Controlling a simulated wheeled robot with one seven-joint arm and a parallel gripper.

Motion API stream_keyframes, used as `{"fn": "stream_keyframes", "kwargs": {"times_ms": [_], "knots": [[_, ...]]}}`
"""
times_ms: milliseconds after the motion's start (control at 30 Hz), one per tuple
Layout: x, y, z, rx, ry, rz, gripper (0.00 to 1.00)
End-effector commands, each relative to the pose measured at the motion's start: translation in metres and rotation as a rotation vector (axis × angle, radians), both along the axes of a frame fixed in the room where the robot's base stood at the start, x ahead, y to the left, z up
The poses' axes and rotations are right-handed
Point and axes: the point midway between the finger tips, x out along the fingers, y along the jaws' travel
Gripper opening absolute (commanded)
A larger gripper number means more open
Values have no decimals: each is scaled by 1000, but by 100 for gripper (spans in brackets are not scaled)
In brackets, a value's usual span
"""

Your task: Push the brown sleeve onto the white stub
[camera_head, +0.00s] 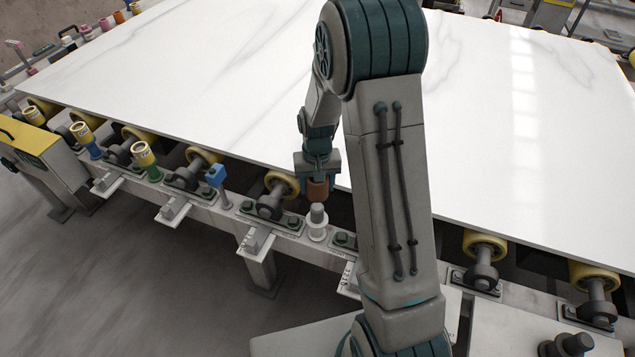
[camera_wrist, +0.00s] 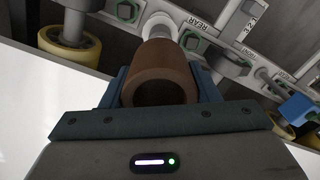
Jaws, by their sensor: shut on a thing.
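The brown sleeve (camera_head: 317,190) is a short hollow cylinder held between the jaws of my gripper (camera_head: 317,178). In the wrist view the sleeve (camera_wrist: 160,65) sits between two blue fingers, its open near end facing the camera. The white stub (camera_head: 317,232) stands upright on the frame rail, with a grey upper part and a wide pale base. In the head view the sleeve is just above the stub's top. In the wrist view the stub (camera_wrist: 158,22) shows past the sleeve's far end and is partly hidden by it. I cannot tell whether they touch.
A large white stone slab (camera_head: 220,80) lies behind, its edge close to my gripper. Yellow rollers (camera_head: 280,184) line the rail. A blue-topped post (camera_head: 217,176) and yellow-capped posts (camera_head: 143,155) stand to the left. My arm hides part of the rail at right.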

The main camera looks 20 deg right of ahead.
Motion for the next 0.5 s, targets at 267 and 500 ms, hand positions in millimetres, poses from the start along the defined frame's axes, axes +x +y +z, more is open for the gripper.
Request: {"fn": "stream_keyframes", "kwargs": {"times_ms": [267,500], "knots": [[0,1,-32,0,0,2,30],[0,1,-47,0,0,2,30]]}}
